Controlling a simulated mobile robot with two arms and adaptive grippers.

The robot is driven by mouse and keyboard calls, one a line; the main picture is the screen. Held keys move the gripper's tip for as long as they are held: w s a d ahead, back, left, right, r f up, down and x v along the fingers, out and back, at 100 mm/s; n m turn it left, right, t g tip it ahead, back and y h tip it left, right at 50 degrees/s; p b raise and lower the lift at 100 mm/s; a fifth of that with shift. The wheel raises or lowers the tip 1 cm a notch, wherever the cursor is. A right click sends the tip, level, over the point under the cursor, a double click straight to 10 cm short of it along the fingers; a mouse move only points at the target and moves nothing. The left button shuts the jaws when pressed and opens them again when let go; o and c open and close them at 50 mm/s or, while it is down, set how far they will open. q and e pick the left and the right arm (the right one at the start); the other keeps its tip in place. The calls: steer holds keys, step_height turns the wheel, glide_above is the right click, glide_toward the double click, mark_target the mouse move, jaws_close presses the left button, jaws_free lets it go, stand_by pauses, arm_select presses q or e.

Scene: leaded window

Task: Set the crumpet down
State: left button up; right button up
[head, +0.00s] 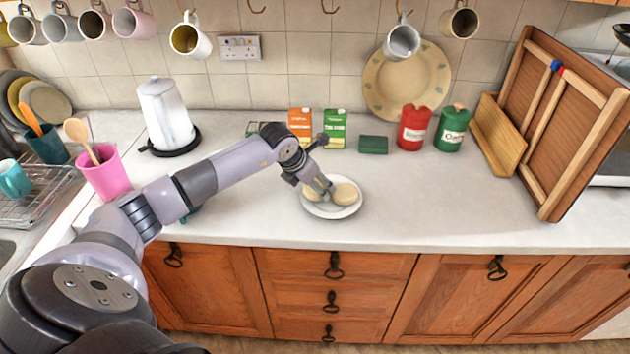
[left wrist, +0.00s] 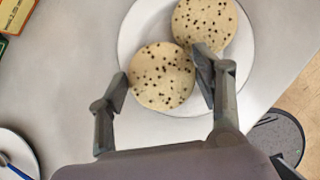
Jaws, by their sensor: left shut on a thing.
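A white plate (head: 331,211) lies on the counter near its front edge and also shows in the left wrist view (left wrist: 131,43). My left gripper (left wrist: 160,88) is shut on a round, pale, speckled crumpet (left wrist: 158,72), with one finger on each side. In the head view, my left gripper (head: 326,190) is over the plate, and the held crumpet (head: 311,192) shows at its left. A second crumpet (left wrist: 207,20) lies on the plate beside the held one; in the head view it is at the right (head: 346,194). I cannot tell whether the held crumpet touches the plate.
A white kettle (head: 165,115) and pink cup (head: 106,174) are at the left. The counter right of the plate is clear.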

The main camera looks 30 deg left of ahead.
arm_select(q)
steer(key=shift+f+b, duration=0.45)
steer(key=shift+b, duration=0.1)
steer(key=o, duration=1)
steer(key=shift+r, duration=0.1)
steer(key=shift+o, duration=0.6)
steer(key=shift+r, duration=0.1)
